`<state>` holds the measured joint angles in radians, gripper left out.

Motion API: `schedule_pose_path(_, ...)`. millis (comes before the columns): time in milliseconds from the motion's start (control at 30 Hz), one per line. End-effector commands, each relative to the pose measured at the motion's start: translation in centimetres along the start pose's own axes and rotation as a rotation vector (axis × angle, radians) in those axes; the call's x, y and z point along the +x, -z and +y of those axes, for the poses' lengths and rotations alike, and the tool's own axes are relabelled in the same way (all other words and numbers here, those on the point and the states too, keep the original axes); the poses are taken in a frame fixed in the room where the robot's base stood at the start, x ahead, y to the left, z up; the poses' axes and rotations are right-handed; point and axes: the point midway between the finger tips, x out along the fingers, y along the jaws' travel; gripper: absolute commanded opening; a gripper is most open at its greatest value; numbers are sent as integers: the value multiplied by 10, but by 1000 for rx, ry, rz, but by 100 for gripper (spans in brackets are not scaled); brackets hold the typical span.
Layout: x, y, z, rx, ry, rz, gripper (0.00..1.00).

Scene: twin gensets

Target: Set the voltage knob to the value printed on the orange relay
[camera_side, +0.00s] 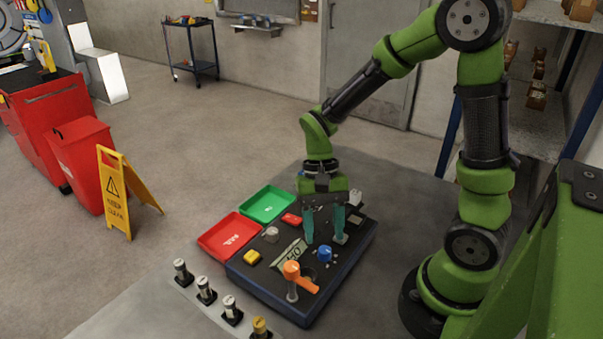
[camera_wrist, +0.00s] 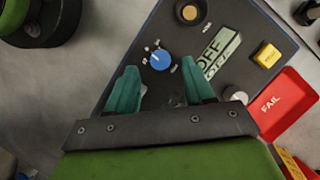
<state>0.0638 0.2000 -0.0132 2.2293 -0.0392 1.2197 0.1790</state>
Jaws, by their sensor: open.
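The blue knob (camera_side: 324,253) sits on the dark control panel (camera_side: 292,312); in the wrist view the knob (camera_wrist: 160,61) has small white marks around it, too small to read. My gripper (camera_side: 325,238), with teal fingers, is open and points down over the panel just behind the knob. In the wrist view the knob lies in line with the gap between the fingertips (camera_wrist: 159,67), apart from both. An orange-yellow topped cylinder (camera_side: 260,326) stands at the front edge of the side view, possibly the orange relay; no printed value is readable.
An orange lever (camera_side: 300,277) stands near the knob. A yellow button (camera_side: 251,258), an OFF plate (camera_side: 289,254), a grey knob (camera_side: 271,234) and a red part (camera_side: 291,218) are on the panel. Red (camera_side: 216,243) and green (camera_side: 254,208) trays lie beyond; several grey-topped cylinders (camera_side: 206,291) stand in front.

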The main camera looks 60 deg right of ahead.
Motion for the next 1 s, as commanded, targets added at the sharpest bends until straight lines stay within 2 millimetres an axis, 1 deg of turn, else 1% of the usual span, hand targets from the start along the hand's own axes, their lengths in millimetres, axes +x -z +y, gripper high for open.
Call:
schedule_pose_path(33,9,-1,1,0,-4,-3,52)
schedule_pose_path(100,19,0,0,-1,-3,-2,52)
schedule_pose_path(233,30,0,0,-1,-2,-1,52)
schedule_pose_path(367,34,0,0,0,0,0,52)
schedule_pose_path(567,34,0,0,0,0,1,52)
schedule_pose_path(600,34,0,0,0,0,1,51)
schedule_pose_path(933,33,0,0,0,0,1,0)
schedule_pose_path(1000,33,0,0,-1,0,1,0)
